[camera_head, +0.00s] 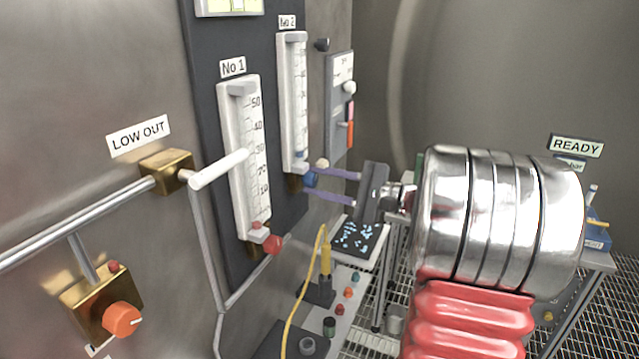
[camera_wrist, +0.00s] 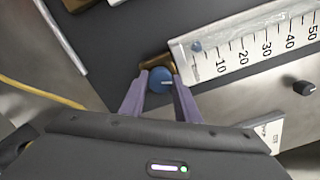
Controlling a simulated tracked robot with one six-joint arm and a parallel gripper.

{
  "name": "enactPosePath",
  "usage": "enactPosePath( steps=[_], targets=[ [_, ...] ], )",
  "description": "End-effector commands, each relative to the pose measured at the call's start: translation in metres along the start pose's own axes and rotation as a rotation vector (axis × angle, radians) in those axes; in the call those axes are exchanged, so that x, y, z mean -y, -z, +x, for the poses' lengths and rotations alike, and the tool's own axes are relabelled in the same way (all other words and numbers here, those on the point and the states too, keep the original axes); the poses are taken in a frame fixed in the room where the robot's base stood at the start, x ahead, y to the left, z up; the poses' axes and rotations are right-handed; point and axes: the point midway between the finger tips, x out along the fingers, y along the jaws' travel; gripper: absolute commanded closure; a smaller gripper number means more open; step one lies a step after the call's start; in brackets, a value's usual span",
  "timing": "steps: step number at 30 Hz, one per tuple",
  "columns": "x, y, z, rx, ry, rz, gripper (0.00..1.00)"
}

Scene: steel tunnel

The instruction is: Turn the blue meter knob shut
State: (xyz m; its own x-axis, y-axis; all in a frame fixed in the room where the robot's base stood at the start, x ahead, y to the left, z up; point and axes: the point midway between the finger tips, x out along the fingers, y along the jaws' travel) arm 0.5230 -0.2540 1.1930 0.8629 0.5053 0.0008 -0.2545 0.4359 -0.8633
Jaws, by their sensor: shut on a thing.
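The blue meter knob (camera_head: 311,179) sits at the foot of the white flow meter labelled No 2 (camera_head: 293,100) on the dark panel. In the wrist view the blue knob (camera_wrist: 160,80) lies between the two purple fingers of my gripper (camera_wrist: 160,84), which is shut on it. In the head view my gripper (camera_head: 316,184) reaches left from my arm to the knob. A blue float (camera_wrist: 196,46) shows near the bottom of the scale, below the 10 mark. The back of the knob is hidden.
The No 1 meter (camera_head: 243,150) with a red knob (camera_head: 271,243) stands to the left. A white lever (camera_head: 218,170) on a brass valve juts out. A yellow cable (camera_head: 308,290) and a bench (camera_head: 345,300) with small coloured knobs lie below.

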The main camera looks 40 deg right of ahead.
Motion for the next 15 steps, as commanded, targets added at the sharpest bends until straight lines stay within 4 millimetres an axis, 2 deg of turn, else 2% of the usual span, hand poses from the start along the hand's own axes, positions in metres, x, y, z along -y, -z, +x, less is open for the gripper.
enactPosePath(
  steps=[6, 15],
  targets=[
    [-0.0029, -0.0005, 0.0002, 0.003, -0.005, -0.129, 0.93],
    [-0.0038, -0.0006, 0.0003, 0.004, -0.007, -0.201, 0.93]
  ],
)
